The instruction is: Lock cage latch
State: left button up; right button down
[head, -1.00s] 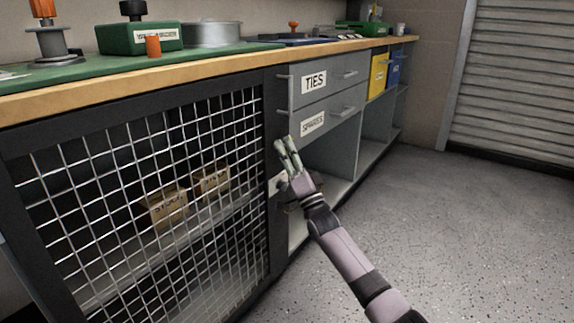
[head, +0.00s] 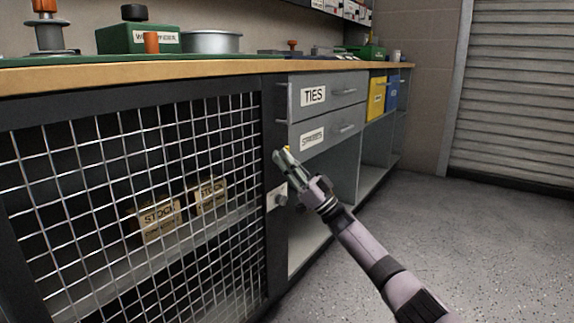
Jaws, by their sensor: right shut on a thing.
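The cage door (head: 130,205) is wire mesh in a dark frame on the left, and it looks closed. The latch (head: 277,196) is a pale plate with a small round knob, at the door's right edge. My right gripper (head: 281,155) is just above the latch, in front of the frame's right edge, and apart from the plate. Its fingers are together on a small yellow piece (head: 288,149), mostly hidden between the fingertips. I cannot tell what this piece is. My left gripper is not in view.
A vertical handle (head: 280,103) is above my right gripper. Drawers marked TIES (head: 328,95) and SPARES (head: 326,129) stand to the right, over an open shelf. Stock boxes (head: 158,219) sit behind the mesh. The floor (head: 440,230) at the right is clear.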

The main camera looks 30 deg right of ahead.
dwell(0.4)
jog(key=c, duration=1.7)
grip_release()
jog(key=shift+o, duration=0.2)
jog(key=shift+f, duration=0.1)
jog(key=v, duration=1.2)
